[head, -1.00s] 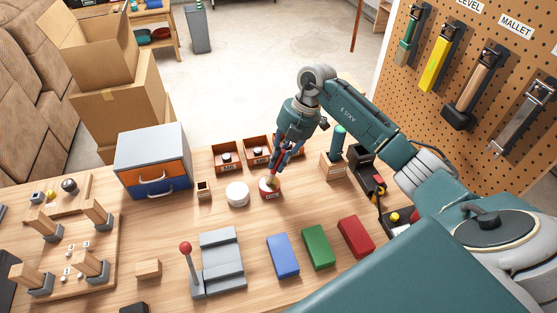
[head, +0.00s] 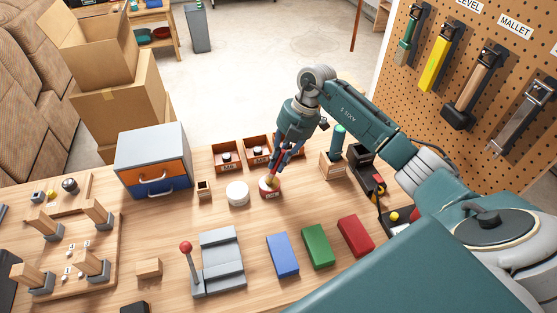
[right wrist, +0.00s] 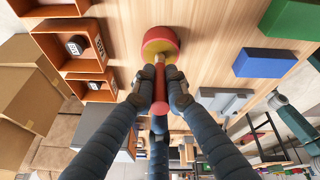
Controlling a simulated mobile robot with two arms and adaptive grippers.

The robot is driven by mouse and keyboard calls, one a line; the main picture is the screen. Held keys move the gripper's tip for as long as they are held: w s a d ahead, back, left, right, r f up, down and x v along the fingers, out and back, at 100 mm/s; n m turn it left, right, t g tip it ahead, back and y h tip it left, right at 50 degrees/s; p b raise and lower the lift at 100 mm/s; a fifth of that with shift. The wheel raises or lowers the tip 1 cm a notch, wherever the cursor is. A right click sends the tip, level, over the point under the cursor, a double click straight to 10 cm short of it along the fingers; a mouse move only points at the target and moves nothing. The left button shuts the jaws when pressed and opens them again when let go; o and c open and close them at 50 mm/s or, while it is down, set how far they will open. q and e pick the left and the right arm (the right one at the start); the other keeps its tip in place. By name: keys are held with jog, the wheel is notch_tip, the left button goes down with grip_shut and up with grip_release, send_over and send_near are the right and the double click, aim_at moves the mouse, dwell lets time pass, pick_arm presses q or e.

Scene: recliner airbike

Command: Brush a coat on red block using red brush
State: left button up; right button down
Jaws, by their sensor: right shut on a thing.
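The red block (head: 356,236) lies flat on the workbench (head: 190,222), the rightmost of three blocks. My right gripper (head: 281,158) is shut on the red brush (right wrist: 160,92). The red block is not seen there. My left gripper is not in view.
A green block (head: 318,247) and a blue block (head: 283,255) lie left of the red one. Open orange boxes (head: 227,156) stand behind. A grey lever device (head: 221,262) stands at front.

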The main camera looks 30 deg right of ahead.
dwell(0.6)
notch_tip(320, 180, up, 7)
jog(key=p, duration=0.6)
jog(key=shift+f, duration=0.1)
dwell(0.6)
